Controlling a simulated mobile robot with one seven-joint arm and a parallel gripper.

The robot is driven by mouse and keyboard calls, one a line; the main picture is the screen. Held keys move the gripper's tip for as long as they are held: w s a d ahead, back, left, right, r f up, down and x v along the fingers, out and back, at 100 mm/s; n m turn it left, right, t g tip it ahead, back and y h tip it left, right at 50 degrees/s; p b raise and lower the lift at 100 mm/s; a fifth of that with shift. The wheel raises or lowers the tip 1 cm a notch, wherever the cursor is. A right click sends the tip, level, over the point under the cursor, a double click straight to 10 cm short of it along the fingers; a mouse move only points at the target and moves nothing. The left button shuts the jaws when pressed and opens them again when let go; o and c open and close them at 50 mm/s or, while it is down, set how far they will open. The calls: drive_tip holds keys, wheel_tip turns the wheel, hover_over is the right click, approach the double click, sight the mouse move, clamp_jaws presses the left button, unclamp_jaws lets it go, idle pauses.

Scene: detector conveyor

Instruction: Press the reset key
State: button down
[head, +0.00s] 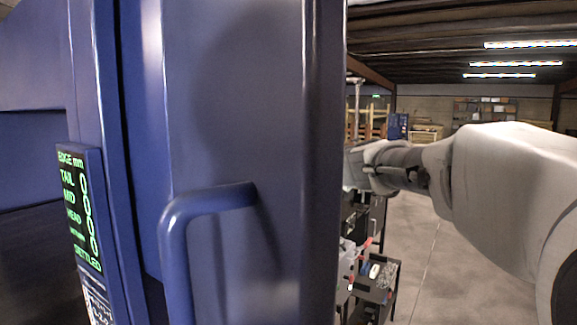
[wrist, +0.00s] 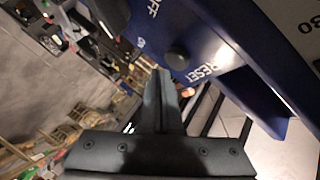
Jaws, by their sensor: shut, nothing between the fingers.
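In the wrist view a round dark key (wrist: 177,57) sits on a blue panel (wrist: 215,38), beside the printed word RESET. My gripper (wrist: 164,76) is shut and empty, its fingertips just below the dark key in the picture. I cannot tell whether they touch it. In the head view my gripper (head: 357,168) reaches in from the right and is partly hidden behind the edge of a blue cabinet (head: 255,110). The key does not show in the head view.
The cabinet has a blue handle (head: 176,250) and a display (head: 79,210) with green text, the last line reading SETTLED. A black cart (head: 375,290) with small items stands low beyond the cabinet edge. Open floor (head: 425,245) lies below my arm.

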idle(0.3)
drive_tip(key=shift+w+a, duration=0.25)
drive_tip(key=shift+a, duration=0.1)
drive_tip(key=shift+w+a, duration=0.3)
drive_tip(key=shift+a, duration=0.1)
idle(0.8)
idle(0.3)
drive_tip(key=shift+s+d+b, duration=0.3)
drive_tip(key=shift+s+d, duration=0.25)
drive_tip(key=shift+d, duration=0.2)
drive_tip(key=s+d+b, duration=0.1)
drive_tip(key=d, duration=0.1)
drive_tip(key=s+d+b, duration=0.1)
drive_tip(key=s+d, duration=0.1)
idle(0.4)
